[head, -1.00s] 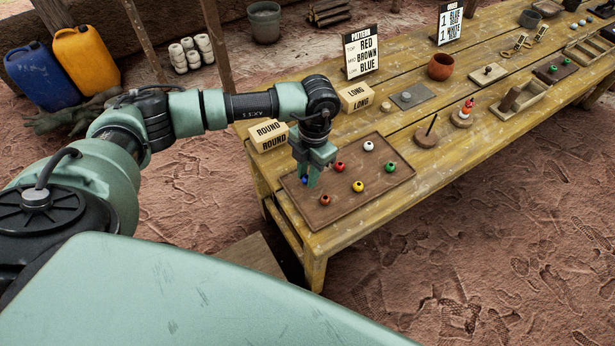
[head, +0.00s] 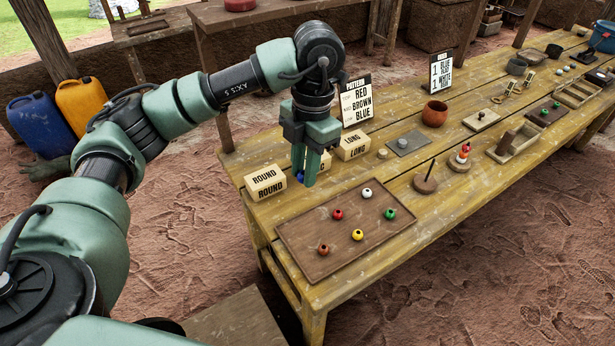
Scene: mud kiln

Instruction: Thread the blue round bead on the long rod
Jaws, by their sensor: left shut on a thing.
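My left gripper (head: 305,178) is shut on the blue round bead (head: 300,177), of which only a small part shows between the fingertips. It holds the bead in the air above the back left part of the bead tray (head: 300,262). A dark upright rod (head: 431,170) stands bare on a round brown base (head: 425,184), to the right of the gripper and beyond the tray. A second round stand (head: 459,165) carries stacked red, white and orange pieces. My right gripper is not in view.
The tray holds loose red (head: 338,214), white (head: 367,193), green (head: 390,214), yellow (head: 358,235) and brown (head: 323,250) beads. Blocks marked ROUND (head: 265,184) and LONG (head: 352,145), a grey plate (head: 408,144) and a clay pot (head: 434,114) stand behind.

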